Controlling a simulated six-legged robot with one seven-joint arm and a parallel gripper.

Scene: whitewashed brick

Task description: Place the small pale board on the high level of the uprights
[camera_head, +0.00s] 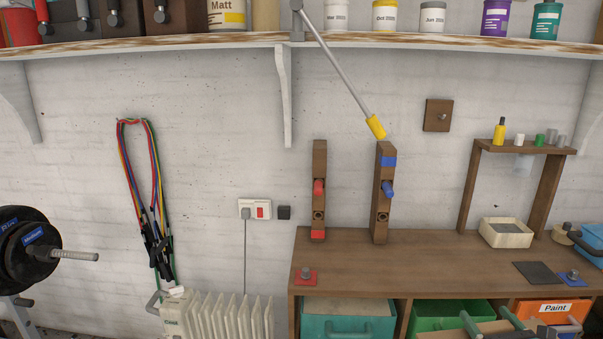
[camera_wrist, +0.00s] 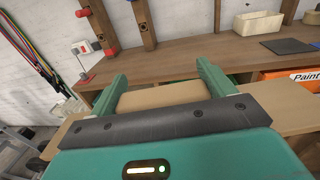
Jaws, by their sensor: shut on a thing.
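Two brown wooden uprights stand on the bench by the wall: the left upright (camera_head: 319,160) with a red peg (camera_head: 319,187) and red foot, the right upright (camera_head: 383,172) with a blue band and blue peg (camera_head: 389,188). Both pegs sit at mid height, above a dark round hole. My gripper (camera_head: 493,317), also in the wrist view (camera_wrist: 160,85), is low at the bench's front. Its green fingers are shut on the small pale board (camera_wrist: 160,97), which extends out to both sides. In the head view only part of the board (camera_head: 445,331) shows. It is apart from the uprights.
A grey rod with a yellow end (camera_head: 376,127) slopes down close to the right upright's top. The bench top (camera_head: 430,253) is clear between the uprights and the pale tray (camera_head: 506,235). A red pad (camera_head: 305,277) with a grey knob lies at the bench's front left.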

